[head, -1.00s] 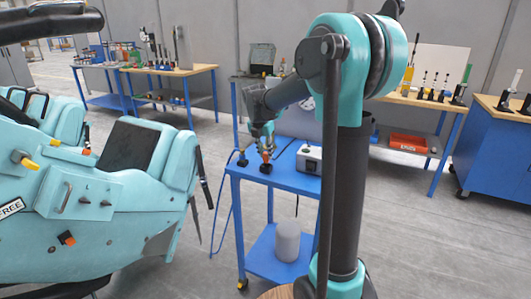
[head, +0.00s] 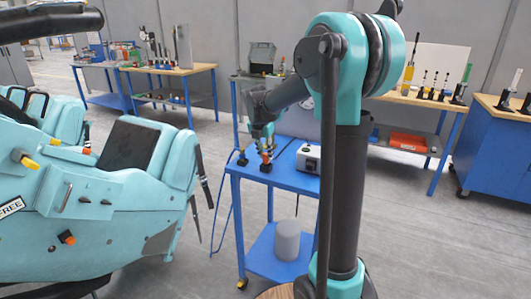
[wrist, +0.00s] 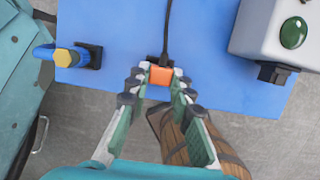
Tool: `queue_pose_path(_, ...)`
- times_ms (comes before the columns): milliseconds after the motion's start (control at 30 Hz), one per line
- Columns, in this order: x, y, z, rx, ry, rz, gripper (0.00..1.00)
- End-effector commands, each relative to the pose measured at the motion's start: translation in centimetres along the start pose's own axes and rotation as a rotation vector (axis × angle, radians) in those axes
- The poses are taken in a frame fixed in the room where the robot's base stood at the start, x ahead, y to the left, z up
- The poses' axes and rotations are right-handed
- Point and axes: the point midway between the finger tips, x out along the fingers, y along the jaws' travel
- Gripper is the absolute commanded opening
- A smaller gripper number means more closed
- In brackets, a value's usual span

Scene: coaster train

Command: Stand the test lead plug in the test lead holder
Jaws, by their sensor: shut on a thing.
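The orange test lead plug (wrist: 160,75) is between the fingertips of my gripper (wrist: 158,82) in the wrist view, with a black cable running up from it. My gripper (head: 264,146) is shut on the plug, which also shows in the head view (head: 265,157), over the front of the blue cart. A small black block, which looks like the test lead holder (head: 266,168), is directly below the plug. In the wrist view the plug and fingers mostly hide this holder (wrist: 153,59). I cannot tell whether the plug is seated in it.
The blue cart top (wrist: 205,95) bears a grey box with a green button (wrist: 293,33) at right. A blue plug with a yellow end (wrist: 64,57) sits in a black block at left. The teal seat unit (head: 130,185) stands left of the cart.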

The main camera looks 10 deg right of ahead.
Motion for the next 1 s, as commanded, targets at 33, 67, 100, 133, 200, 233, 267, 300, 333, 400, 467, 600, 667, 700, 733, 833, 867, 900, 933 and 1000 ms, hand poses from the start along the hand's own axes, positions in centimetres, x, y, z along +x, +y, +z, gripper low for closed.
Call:
queue_pose_path(33,0.1,0.0,0.0,0.0,0.0,0.0,0.0)
queue_pose_path(67,0.1,0.0,0.0,0.0,0.0,0.0,0.0)
queue_pose_path(100,0.2,0.0,-0.1,0.0,0.0,0.0,0.0)
queue_pose_path(133,0.2,0.0,-0.1,0.0,0.0,0.0,0.0)
queue_pose_path(200,0.3,0.0,-0.1,0.0,0.0,0.0,0.0)
queue_pose_path(233,0.4,0.0,-0.1,0.0,0.0,0.0,0.0)
queue_pose_path(267,0.5,0.0,-0.1,0.0,0.0,0.0,0.0)
queue_pose_path(300,0.5,0.0,-0.1,0.0,0.0,0.0,0.0)
queue_pose_path(333,0.6,0.0,-0.2,0.0,0.0,0.0,0.0)
queue_pose_path(400,0.7,0.0,-0.2,0.0,0.0,0.0,0.0)
queue_pose_path(467,0.8,0.0,-0.2,0.0,0.0,0.0,0.0)
queue_pose_path(600,1.0,0.0,-0.3,0.0,0.0,0.0,0.0)
queue_pose_path(667,1.1,0.0,-0.3,0.0,0.0,0.0,0.0)
queue_pose_path(700,1.1,0.0,-0.3,0.0,0.0,0.0,0.0)
queue_pose_path(733,1.2,0.0,-0.3,0.0,0.0,0.0,0.0)
queue_pose_path(833,1.3,0.0,-0.4,0.0,0.0,0.0,0.0)
queue_pose_path(867,1.4,0.0,-0.4,0.0,0.0,0.0,0.0)
queue_pose_path(900,1.4,0.0,-0.4,0.0,0.0,0.0,0.0)
queue_pose_path(933,1.5,0.0,-0.4,0.0,0.0,0.0,0.0)
queue_pose_path(1000,1.6,0.0,-0.5,0.0,0.0,0.0,0.0)
